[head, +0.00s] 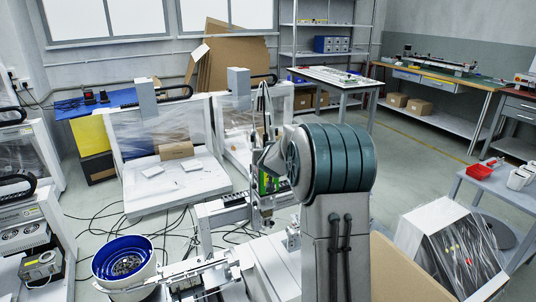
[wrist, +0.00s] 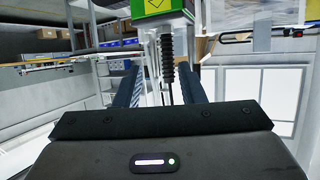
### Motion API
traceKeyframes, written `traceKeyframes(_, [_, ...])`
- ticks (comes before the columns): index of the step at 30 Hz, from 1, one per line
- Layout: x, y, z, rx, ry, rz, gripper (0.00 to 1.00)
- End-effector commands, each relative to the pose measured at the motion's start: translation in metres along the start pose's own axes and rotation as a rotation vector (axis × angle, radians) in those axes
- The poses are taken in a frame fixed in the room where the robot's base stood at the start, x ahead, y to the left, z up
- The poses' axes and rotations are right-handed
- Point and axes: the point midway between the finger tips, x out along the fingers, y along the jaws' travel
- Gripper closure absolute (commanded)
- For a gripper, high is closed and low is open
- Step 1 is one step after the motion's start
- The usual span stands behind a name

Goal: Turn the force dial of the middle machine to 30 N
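A gantry machine with a green screwdriver head (head: 268,182) stands in front of me, partly hidden by my arm. The wrist view shows a green housing with a yellow arrow mark (wrist: 160,8) at the top and a black ribbed shaft (wrist: 168,58) hanging below it. My gripper (wrist: 160,72) is open. Its two dark fingers stand apart on either side of the shaft's line of sight; I see no contact. In the head view my gripper is mostly hidden behind my arm. I cannot make out a force dial or its reading in either view.
A blue-lined bowl feeder (head: 125,262) stands at lower left, with a rail leading right. Cables lie on the floor. Free floor lies right of centre.

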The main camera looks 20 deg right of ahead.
Motion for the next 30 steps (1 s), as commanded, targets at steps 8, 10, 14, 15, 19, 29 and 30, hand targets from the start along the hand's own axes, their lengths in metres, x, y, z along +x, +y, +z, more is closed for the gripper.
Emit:
traceKeyframes(8, [0.046,-0.001,0.002,0.001,-0.002,-0.002,0.64])
traceKeyframes(10, [0.057,-0.001,0.001,0.001,-0.002,-0.002,0.64])
traceKeyframes(14, [0.078,-0.002,0.001,0.000,-0.003,-0.003,0.64])
traceKeyframes(15, [0.085,-0.001,0.002,0.001,-0.004,-0.002,0.64])
traceKeyframes(19, [0.102,-0.001,0.001,0.000,-0.002,-0.002,0.64])
traceKeyframes(29, [0.124,-0.001,0.001,0.001,-0.002,-0.002,0.64])
traceKeyframes(30, [0.125,-0.001,0.001,0.001,-0.002,-0.002,0.64])
